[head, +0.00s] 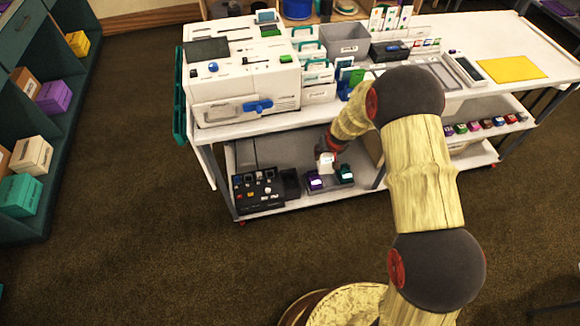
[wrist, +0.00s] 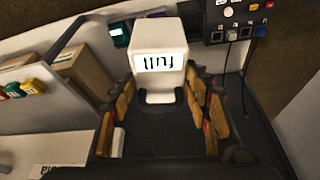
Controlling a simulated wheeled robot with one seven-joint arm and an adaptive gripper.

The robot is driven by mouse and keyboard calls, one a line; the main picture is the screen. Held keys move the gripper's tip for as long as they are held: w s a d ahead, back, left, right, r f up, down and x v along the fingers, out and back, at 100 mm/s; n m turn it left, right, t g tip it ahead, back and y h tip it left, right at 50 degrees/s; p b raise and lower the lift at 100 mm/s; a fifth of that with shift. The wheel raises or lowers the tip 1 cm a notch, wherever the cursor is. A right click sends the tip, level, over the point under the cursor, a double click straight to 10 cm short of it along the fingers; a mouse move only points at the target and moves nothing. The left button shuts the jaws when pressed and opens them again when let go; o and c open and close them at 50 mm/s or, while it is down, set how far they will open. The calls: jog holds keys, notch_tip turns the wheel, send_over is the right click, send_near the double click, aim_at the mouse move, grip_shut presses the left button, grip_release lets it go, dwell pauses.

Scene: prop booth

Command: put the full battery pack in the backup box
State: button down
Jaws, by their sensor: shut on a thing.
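A white battery pack (wrist: 158,43) marked "full", upside down in the wrist view, is clamped between the fingers of my gripper (wrist: 160,88). In the head view the white pack (head: 326,162) is below my gripper (head: 328,149), over the lower shelf of the white cart. A purple box (head: 314,182) and a green box (head: 346,175) stand on that shelf close to the pack. The green one shows in the wrist view (wrist: 120,36). I cannot read which container is the backup box. Whether the pack touches the shelf is unclear.
A black panel with plugs (head: 258,190) lies on the lower shelf to the left. A cardboard box (wrist: 82,76) stands beside my gripper. The cart top (head: 460,30) above carries a white machine (head: 245,85) and a grey bin (head: 345,42).

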jog(key=w+a+f+b, duration=0.1)
jog(key=w+a+f, duration=0.3)
jog(key=f, duration=0.5)
jog(key=w+a+f+n+b, duration=0.1)
jog(key=w+a+f, duration=0.3)
jog(key=f, duration=0.5)
jog(key=w+a+f+b, duration=0.1)
jog(key=w+a+f, duration=0.3)
jog(key=a+f, duration=0.3)
notch_tip(320, 180, down, 2)
jog(key=shift+w+f+n+y+b, duration=0.1)
jog(key=shift+w+n+y+b, duration=0.05)
jog(key=shift+n+y+b, duration=0.2)
jog(key=shift+f, duration=0.1)
notch_tip(320, 180, down, 4)
jog(key=shift+f+b, duration=0.1)
jog(key=shift+b, duration=0.95)
jog(key=shift+f, duration=0.5)
jog(key=shift+f, duration=0.35)
jog(key=shift+f, duration=0.35)
